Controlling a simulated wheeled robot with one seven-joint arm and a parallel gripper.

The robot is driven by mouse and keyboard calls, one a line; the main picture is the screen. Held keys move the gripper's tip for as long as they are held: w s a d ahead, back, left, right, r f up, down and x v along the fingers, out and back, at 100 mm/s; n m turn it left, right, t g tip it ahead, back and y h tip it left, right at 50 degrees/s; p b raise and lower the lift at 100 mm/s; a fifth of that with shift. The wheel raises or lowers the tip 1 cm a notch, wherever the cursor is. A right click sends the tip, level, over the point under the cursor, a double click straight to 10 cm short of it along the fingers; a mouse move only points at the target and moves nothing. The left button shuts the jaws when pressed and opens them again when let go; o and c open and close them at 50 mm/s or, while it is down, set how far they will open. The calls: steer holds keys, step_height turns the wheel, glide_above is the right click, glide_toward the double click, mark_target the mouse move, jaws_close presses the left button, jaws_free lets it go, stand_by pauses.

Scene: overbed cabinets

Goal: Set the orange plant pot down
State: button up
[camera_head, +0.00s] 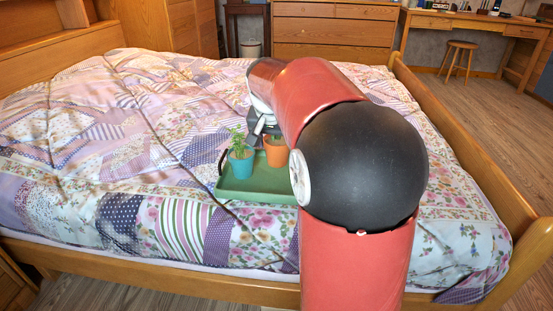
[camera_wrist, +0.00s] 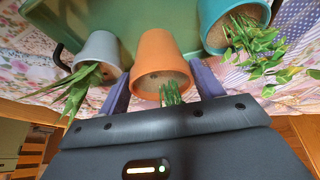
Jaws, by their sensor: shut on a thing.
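The orange plant pot (camera_head: 276,152) is over the green tray (camera_head: 245,189) on the bed, just right of a teal pot. In the wrist view the orange pot (camera_wrist: 160,58) sits between my two fingers, with soil and a small green plant inside. My gripper (camera_wrist: 161,80) is shut on it, one finger on each side. In the head view my gripper (camera_head: 262,133) is partly hidden behind my arm. I cannot tell whether the pot's base touches the tray.
The teal pot (camera_head: 241,163) with a leafy plant stands on the tray. A grey pot (camera_wrist: 98,50) with a spiky plant is on the orange pot's other side. The tray has a dark handle (camera_head: 222,160). A patchwork quilt (camera_head: 130,120) surrounds it.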

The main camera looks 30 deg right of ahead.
mark_target(276, 155)
steer(key=shift+f+b, duration=0.45)
steer(key=shift+f, duration=1.7)
steer(key=shift+f, duration=0.1)
steer(key=o, duration=0.9)
